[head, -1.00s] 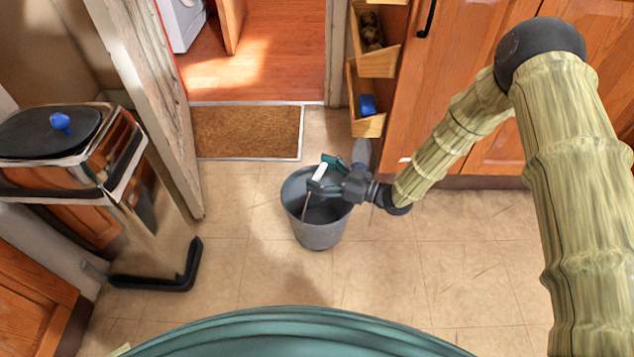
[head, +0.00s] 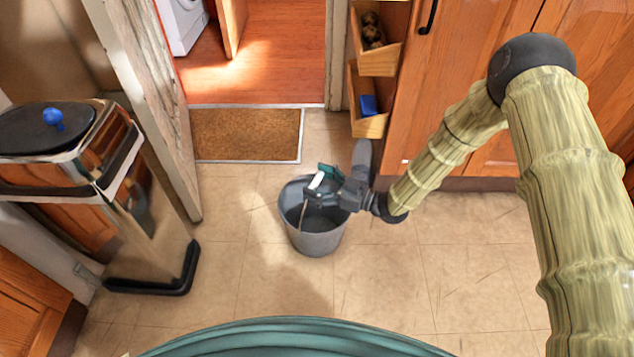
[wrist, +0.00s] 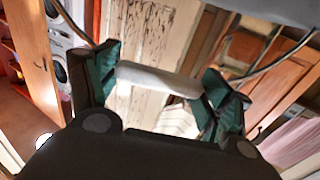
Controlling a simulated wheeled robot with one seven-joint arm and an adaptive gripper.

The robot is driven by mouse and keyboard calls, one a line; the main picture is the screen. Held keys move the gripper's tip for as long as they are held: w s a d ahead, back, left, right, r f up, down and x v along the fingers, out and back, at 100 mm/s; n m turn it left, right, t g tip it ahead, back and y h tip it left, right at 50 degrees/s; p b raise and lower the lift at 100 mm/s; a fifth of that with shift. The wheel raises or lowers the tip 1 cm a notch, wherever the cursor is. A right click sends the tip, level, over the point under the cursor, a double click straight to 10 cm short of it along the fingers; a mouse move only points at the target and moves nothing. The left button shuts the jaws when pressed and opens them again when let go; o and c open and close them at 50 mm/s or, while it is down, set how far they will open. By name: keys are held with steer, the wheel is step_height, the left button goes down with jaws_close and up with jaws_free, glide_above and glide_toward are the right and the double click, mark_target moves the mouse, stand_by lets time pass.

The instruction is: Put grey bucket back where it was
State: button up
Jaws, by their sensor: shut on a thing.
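The grey bucket (head: 316,240) is upright and looks empty, low over or on the tiled floor; I cannot tell if its base touches. Its thin wire handle has a white grip (head: 316,181). My gripper (head: 325,181) is at the bucket's rim on the right side, shut on the handle's white grip. In the wrist view the white grip (wrist: 158,82) lies across between the two green-padded fingers (wrist: 160,88), with wires running out on both sides. Part of the bucket's rim and inside is hidden behind my gripper.
A metal bin (head: 150,215) with a black lid stands at left, by an open white door (head: 155,100). A brown doormat (head: 247,134) lies at the doorway. Wooden wall boxes (head: 370,127) and cupboards (head: 460,90) are behind right. The floor in front and right is clear.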

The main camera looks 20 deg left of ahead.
steer(key=o, duration=1.6)
steer(key=shift+r, duration=0.15)
steer(key=d+p, duration=0.1)
steer(key=d, duration=0.3)
steer(key=s+d+p, duration=0.1)
steer(key=d+p, duration=0.1)
steer(key=d, duration=0.2)
steer(key=d+p, duration=0.2)
steer(key=d, duration=0.2)
steer(key=shift+s, duration=0.15)
